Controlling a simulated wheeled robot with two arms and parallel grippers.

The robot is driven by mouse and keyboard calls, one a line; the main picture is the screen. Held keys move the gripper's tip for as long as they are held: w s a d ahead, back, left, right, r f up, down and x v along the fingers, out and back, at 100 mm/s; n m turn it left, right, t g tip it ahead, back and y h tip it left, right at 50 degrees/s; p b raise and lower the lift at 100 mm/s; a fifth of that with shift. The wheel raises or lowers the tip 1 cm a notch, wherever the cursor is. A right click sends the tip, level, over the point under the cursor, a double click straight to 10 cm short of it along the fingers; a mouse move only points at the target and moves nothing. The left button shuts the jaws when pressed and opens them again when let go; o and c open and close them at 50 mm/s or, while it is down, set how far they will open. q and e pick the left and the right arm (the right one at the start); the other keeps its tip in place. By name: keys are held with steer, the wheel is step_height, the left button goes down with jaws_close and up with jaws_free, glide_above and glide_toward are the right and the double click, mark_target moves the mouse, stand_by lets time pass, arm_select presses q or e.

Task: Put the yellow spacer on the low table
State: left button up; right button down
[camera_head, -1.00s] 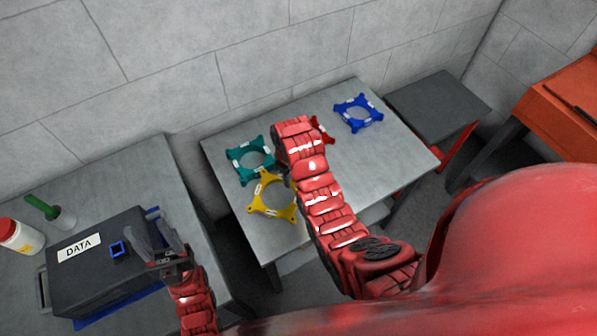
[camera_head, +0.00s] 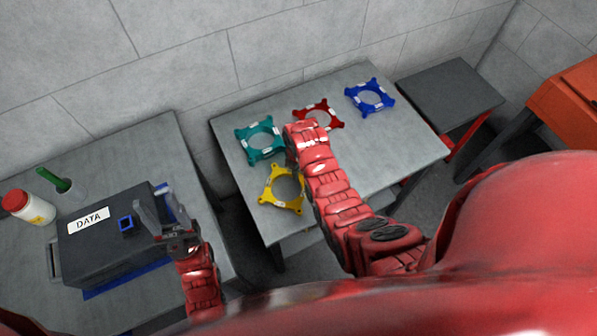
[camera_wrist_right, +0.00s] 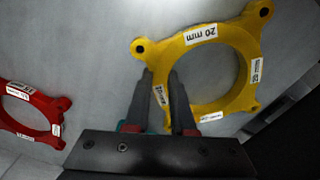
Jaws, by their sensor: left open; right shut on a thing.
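The yellow spacer (camera_head: 297,204) is a square ring with corner lugs, over the left front part of the middle grey table (camera_head: 388,165). It also shows large in the right wrist view (camera_wrist_right: 237,100), marked "20 mm". My right gripper (camera_wrist_right: 163,78) is shut on one side of its ring; in the head view my arm hides most of this gripper. I cannot tell how far the spacer is above the table. My left gripper (camera_head: 160,215) is open and empty by the black DATA case. A lower dark grey table (camera_head: 450,95) stands to the right, its visible top bare.
A teal spacer (camera_head: 245,134), a red spacer (camera_head: 333,117) and a blue spacer (camera_head: 358,92) lie on the middle table. The DATA case (camera_head: 100,240), a white bottle (camera_head: 35,210) and a green-handled tool (camera_head: 58,182) are on the left table. An orange cabinet (camera_head: 570,105) stands far right.

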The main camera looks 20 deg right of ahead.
steer(key=c, duration=0.8)
jaws_free()
steer(key=shift+f, duration=0.1)
steer(key=shift+o, duration=0.2)
steer(key=shift+r, duration=0.25)
